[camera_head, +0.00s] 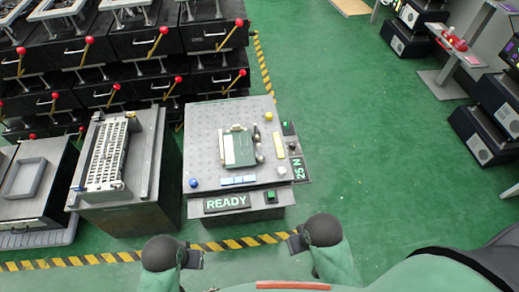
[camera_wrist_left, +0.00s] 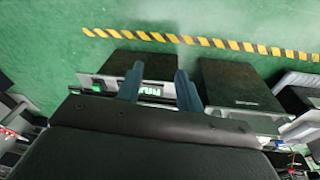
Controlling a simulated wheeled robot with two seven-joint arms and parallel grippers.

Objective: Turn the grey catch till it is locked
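The fixture (camera_head: 205,165) has a grey perforated top and a READY sign (camera_head: 227,202) on its front. A green board (camera_head: 240,148) in a light frame lies on the top. Several small knobs and a small dark-and-grey part (camera_head: 292,147) sit along its right edge. I cannot tell which part is the grey catch or how it is turned. In the left wrist view my left gripper (camera_wrist_left: 159,72) has its two blue-grey fingers apart, with nothing between them. A lit sign (camera_wrist_left: 151,91) shows beyond the fingers. My right gripper is not visible.
A grey cabinet with a slotted rack (camera_head: 108,152) stands left of the fixture. Racks with red-knobbed levers (camera_head: 155,42) stand behind. Yellow-black floor tape (camera_head: 100,258) runs in front. Green floor (camera_head: 370,140) is open on the right.

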